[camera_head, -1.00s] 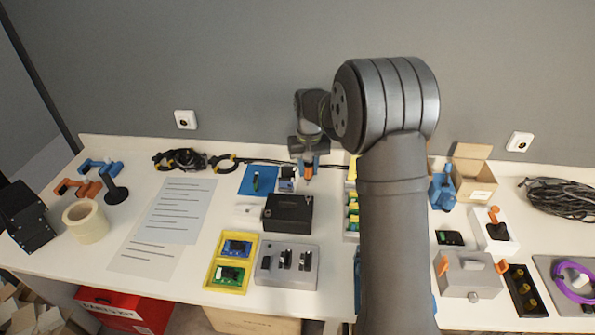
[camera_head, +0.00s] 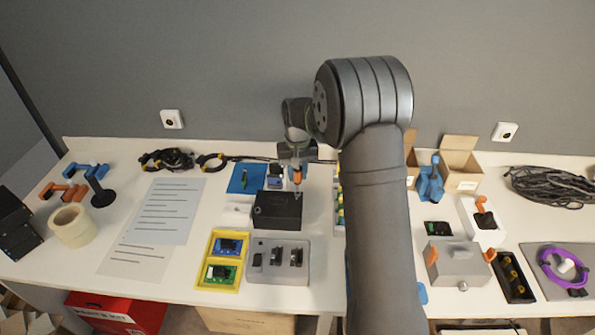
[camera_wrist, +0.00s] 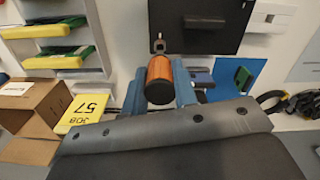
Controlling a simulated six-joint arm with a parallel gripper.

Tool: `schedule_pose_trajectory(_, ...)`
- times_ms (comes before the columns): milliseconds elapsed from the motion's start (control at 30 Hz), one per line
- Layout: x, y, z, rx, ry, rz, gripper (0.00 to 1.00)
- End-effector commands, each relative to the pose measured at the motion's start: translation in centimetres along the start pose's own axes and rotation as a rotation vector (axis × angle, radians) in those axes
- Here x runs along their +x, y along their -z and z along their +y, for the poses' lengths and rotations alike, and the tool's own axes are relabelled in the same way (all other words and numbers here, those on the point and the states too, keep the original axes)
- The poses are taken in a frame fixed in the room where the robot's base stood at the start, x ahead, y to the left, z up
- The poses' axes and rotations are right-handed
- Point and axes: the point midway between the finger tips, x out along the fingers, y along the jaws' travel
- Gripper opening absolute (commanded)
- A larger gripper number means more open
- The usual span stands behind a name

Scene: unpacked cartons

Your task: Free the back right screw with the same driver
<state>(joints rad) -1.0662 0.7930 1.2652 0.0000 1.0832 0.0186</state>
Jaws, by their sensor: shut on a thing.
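The black box (camera_head: 272,212) sits near the middle of the bench and also shows at the top of the wrist view (camera_wrist: 205,18). My gripper (camera_head: 297,172) is shut on the driver, which has an orange handle (camera_wrist: 160,72) and a dark butt end. The driver also shows in the head view (camera_head: 297,180), roughly upright, its thin tip at the box's back right corner. I cannot tell whether the tip touches the screw. The back right screw is too small or hidden to make out.
A grey fixture (camera_head: 258,271) and a yellow tray (camera_head: 212,278) with circuit boards stand in front of the box. A blue mat (camera_head: 236,181) lies behind left.

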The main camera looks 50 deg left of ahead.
Motion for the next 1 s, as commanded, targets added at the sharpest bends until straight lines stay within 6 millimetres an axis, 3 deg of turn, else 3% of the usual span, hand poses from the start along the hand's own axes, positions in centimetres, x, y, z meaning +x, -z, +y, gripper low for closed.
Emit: schedule_pose_trajectory(1000, 2.1, 0.0, 0.0, 0.000, 0.000, -0.001, 0.00)
